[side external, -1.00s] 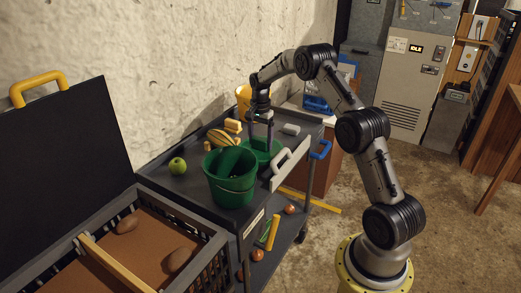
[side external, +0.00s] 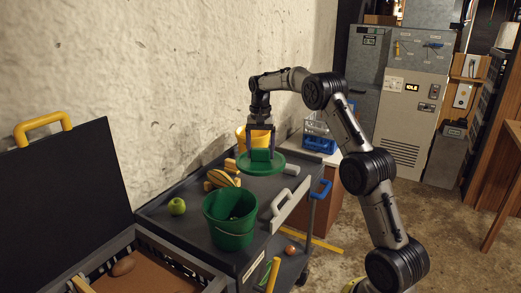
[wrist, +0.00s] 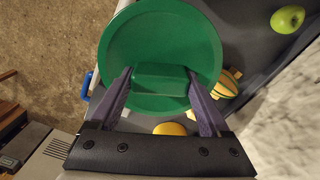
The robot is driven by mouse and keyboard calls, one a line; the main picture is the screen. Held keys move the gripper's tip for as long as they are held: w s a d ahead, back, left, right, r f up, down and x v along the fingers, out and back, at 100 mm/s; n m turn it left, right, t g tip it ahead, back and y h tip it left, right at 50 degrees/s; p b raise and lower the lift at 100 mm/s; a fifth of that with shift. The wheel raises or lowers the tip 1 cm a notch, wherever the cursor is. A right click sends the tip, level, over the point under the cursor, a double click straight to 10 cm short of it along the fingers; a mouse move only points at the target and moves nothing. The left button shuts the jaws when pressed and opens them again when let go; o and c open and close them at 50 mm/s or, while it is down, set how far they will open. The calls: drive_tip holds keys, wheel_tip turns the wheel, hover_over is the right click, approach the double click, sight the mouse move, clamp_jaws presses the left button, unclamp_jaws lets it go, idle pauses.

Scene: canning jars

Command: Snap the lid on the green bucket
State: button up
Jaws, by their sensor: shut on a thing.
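The green bucket (side external: 231,232) stands upright and open-topped on the dark grey cart top, with something dark inside that I cannot make out. My gripper (side external: 261,152) is shut on the raised block handle of the round green lid (side external: 247,166). The lid hangs roughly level above the cart, behind and to the right of the bucket and apart from it. In the wrist view, the fingers of my gripper (wrist: 161,88) press on both sides of the handle, and the lid (wrist: 160,38) hides much of what lies below. The bucket cannot be made out there.
A green apple (side external: 177,206) lies left of the bucket. A yellow striped thing (side external: 222,179) and small wooden blocks sit behind it. A yellow bucket (side external: 241,138) stands at the back. A black case (side external: 62,190) with a yellow handle is at left.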

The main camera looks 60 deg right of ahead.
drive_tip(key=s+a+r+n, duration=0.1)
drive_tip(key=a+r+n, duration=0.1)
drive_tip(key=a+n, duration=0.65)
drive_tip(key=s+a+r+n, duration=0.1)
drive_tip(key=a+n, duration=0.4)
drive_tip(key=a, duration=0.6)
drive_tip(key=shift+w+a+f, duration=0.1)
drive_tip(key=shift+w+f, duration=0.05)
drive_tip(key=shift+f, duration=1.35)
drive_tip(key=shift+w+f, duration=0.1)
drive_tip(key=shift+f, duration=1.35)
drive_tip(key=shift+f, duration=0.15)
drive_tip(key=o, duration=1.2)
drive_tip(key=shift+o, duration=0.2)
wheel_tip(320, 180, up, 7)
